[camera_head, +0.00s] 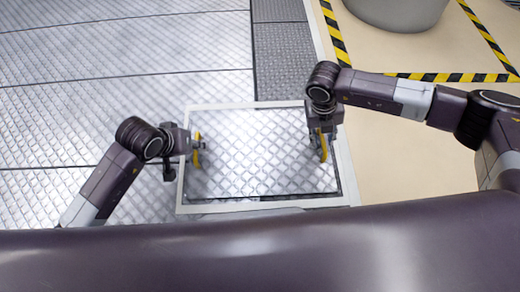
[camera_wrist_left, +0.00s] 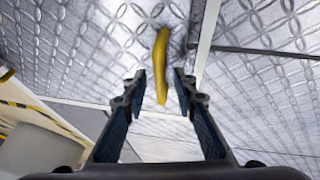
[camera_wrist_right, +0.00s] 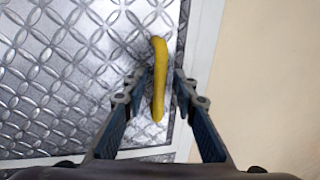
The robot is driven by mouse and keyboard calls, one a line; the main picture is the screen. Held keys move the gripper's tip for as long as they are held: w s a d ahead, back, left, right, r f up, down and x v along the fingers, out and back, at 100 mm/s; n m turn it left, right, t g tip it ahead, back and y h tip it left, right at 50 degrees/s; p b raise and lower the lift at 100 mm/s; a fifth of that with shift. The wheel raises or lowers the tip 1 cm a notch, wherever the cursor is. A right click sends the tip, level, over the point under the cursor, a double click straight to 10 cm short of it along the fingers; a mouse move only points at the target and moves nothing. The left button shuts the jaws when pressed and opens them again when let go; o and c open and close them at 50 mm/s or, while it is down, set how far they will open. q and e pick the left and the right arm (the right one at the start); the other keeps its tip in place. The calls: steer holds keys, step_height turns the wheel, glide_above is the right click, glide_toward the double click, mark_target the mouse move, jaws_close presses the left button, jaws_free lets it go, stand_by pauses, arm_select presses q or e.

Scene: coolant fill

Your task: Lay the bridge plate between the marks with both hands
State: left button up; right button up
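The bridge plate (camera_head: 262,155) is a shiny diamond-tread panel. It lies flat inside a white rectangular border (camera_head: 225,107), with a thin dark line along its near and right edges. A yellow handle stands at its left end (camera_wrist_left: 160,62) and another at its right end (camera_wrist_right: 158,62). My left gripper (camera_head: 200,146) is at the left handle, its fingers open on both sides with gaps showing in the left wrist view. My right gripper (camera_head: 322,134) is at the right handle, its fingers likewise apart around it. The fingers partly hide both handles in the head view.
Grey tread flooring (camera_head: 90,100) spreads to the left, with a darker strip (camera_head: 283,60) behind the plate. Beige floor (camera_head: 390,150) lies to the right, with yellow-black hazard tape (camera_head: 450,77). A grey round object (camera_head: 395,12) stands at the back right.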

steer(key=shift+r, duration=0.1)
arm_select(q)
steer(key=v, duration=1)
arm_select(e)
step_height(320, 180, up, 12)
steer(key=a, duration=0.2)
steer(key=shift+a+f, duration=0.2)
arm_select(q)
steer(key=shift+s, duration=0.15)
